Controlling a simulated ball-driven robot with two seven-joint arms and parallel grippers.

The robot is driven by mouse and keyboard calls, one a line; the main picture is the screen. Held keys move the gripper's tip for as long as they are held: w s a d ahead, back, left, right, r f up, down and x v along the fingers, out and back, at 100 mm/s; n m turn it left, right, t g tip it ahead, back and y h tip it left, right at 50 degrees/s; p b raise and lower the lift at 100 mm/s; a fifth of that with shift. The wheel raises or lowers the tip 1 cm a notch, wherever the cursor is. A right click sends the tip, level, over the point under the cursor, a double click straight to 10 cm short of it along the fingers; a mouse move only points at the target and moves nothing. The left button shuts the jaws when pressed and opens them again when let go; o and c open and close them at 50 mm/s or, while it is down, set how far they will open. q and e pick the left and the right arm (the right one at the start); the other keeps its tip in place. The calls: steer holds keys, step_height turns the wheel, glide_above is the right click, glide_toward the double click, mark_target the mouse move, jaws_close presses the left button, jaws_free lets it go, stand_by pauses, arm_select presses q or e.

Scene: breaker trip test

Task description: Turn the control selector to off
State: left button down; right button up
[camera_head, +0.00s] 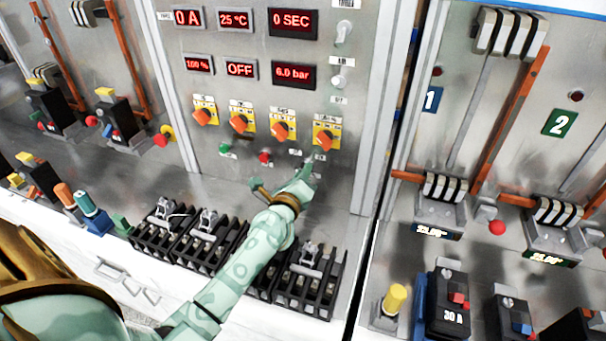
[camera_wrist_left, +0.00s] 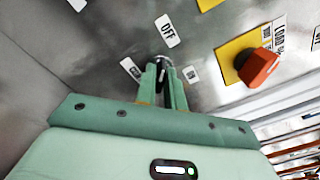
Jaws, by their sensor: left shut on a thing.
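The control selector (camera_wrist_left: 163,60) is a small dark metallic switch low on the grey control panel, mostly hidden between my fingers in the left wrist view. A white label reading OFF (camera_wrist_left: 168,30) is above it, and two smaller labels flank it. My left gripper (camera_wrist_left: 164,76) is shut on the selector, its green fingers reaching to the panel face. In the head view my left gripper (camera_head: 311,170) is at the panel's lower right, below the rightmost orange knob (camera_head: 325,137). Which way the selector points cannot be made out. My right gripper is not in view.
Red displays (camera_head: 240,69) sit higher on the panel, one reading OFF. Several orange knobs (camera_head: 239,123) on yellow plates, a green button (camera_head: 225,149) and a red button (camera_head: 265,157) are close by. Black breakers (camera_head: 310,275) stand on the bench beneath my left arm.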

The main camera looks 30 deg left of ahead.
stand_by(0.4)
arm_select(q)
steer(key=c, duration=1.5)
jaws_free()
steer(key=b+v, duration=0.1)
steer(key=v, duration=1.4)
steer(key=shift+d+f+b, duration=0.15)
steer(key=shift+b, duration=0.25)
steer(key=shift+s+d, duration=0.1)
steer(key=shift+s, duration=0.55)
